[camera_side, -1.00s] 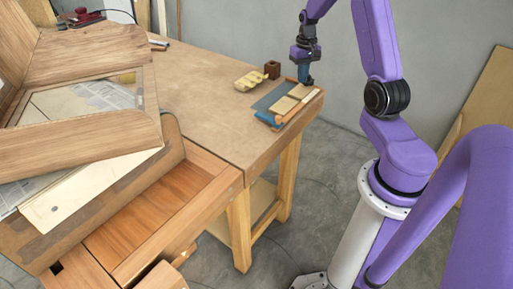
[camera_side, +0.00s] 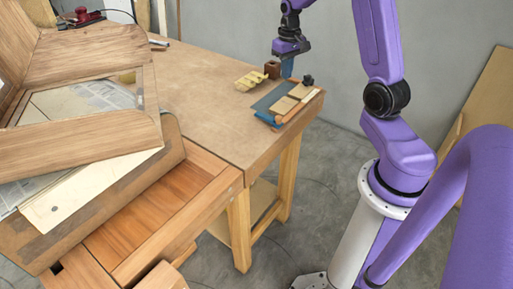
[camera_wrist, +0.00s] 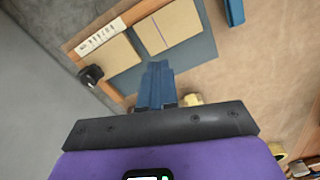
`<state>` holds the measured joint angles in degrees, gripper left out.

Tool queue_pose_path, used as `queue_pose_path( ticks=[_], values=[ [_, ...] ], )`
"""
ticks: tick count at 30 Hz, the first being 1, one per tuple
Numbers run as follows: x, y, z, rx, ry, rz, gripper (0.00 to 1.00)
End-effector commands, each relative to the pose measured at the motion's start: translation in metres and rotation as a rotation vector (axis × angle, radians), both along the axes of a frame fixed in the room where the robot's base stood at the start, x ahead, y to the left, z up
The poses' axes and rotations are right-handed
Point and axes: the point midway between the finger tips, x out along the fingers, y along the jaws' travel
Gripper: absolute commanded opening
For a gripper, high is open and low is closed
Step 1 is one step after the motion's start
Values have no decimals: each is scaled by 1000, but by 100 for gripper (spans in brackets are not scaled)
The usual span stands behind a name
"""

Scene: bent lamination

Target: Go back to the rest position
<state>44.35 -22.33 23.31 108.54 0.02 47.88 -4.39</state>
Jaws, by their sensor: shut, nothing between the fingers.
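My gripper (camera_side: 287,72) is above the far right part of the workbench, with its blue fingers pointing down. In the wrist view the fingers (camera_wrist: 157,84) are together, with nothing visible between them. They are over the edge of a blue-grey mat (camera_side: 266,101), which also shows in the wrist view (camera_wrist: 204,50). Two flat tan wood pieces (camera_wrist: 166,26) lie on the mat beside a wooden strip. A small black knob-like piece (camera_side: 308,80) stands at the strip's far end, apart from my gripper; the wrist view shows it too (camera_wrist: 91,75).
A yellow ribbed piece (camera_side: 251,80) and a dark brown block (camera_side: 272,68) are left of the mat. A blue item (camera_side: 266,119) lies at the mat's near edge. A large wooden assembly (camera_side: 90,150) fills the left. The middle of the workbench (camera_side: 200,100) is clear.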

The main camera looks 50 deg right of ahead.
Motion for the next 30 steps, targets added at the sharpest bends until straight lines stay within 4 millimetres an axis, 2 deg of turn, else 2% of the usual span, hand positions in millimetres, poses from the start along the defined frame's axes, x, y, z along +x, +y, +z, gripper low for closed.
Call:
queue_pose_path(
  ticks=[1,3,8,15,21,25,30],
  values=[
    [1,24,6,-1,-4,64,0],
    [-1,54,12,-1,-5,143,0],
    [-16,118,25,-1,-8,323,0],
    [-61,198,40,0,-14,595,0],
    [-114,246,49,2,-18,822,0],
    [-152,267,52,4,-20,969,0],
    [-203,281,54,8,-24,1161,0]
  ],
)
